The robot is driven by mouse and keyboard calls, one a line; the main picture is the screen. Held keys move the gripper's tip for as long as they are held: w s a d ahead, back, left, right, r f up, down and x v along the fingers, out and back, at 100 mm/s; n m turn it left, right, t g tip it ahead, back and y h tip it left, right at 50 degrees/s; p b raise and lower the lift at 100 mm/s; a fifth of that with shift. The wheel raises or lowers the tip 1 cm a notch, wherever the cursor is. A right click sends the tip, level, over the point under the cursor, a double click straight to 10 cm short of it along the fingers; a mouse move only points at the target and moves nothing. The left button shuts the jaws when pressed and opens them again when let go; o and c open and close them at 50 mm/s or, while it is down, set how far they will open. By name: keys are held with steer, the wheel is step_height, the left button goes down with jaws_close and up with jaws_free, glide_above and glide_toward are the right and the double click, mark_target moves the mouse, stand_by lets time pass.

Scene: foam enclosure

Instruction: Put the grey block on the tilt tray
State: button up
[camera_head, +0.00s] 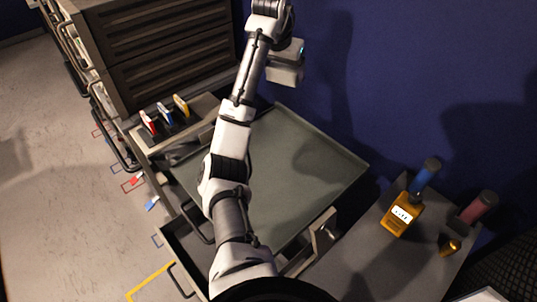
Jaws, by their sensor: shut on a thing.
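The tilt tray is the wide grey-green tray (305,160) with a low rim, in the middle of the head view. It looks bare where it shows; my arm crosses its left side. My gripper (286,74) is at the top centre, beyond the tray's far edge and near the blue wall. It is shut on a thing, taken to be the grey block. The fingertips and the held thing are hard to make out at this size. No separate grey block shows on the tray.
Red, white and yellow upright pieces (166,114) stand in a holder left of the tray. A dark drawer cabinet (165,50) rises behind them. A yellow meter (402,214), a blue-topped cylinder (427,175) and a red one (479,207) stand on the right surface.

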steer(key=shift+w+f, duration=0.15)
steer(key=shift+f, duration=0.15)
step_height(320, 180, down, 19)
steer(key=shift+f+p, duration=0.1)
steer(key=shift+p, duration=0.8)
steer(key=shift+f, duration=0.1)
steer(key=o, duration=0.9)
steer(key=shift+o, duration=0.2)
steer(key=b+v, duration=0.1)
steer(key=v, duration=1.1)
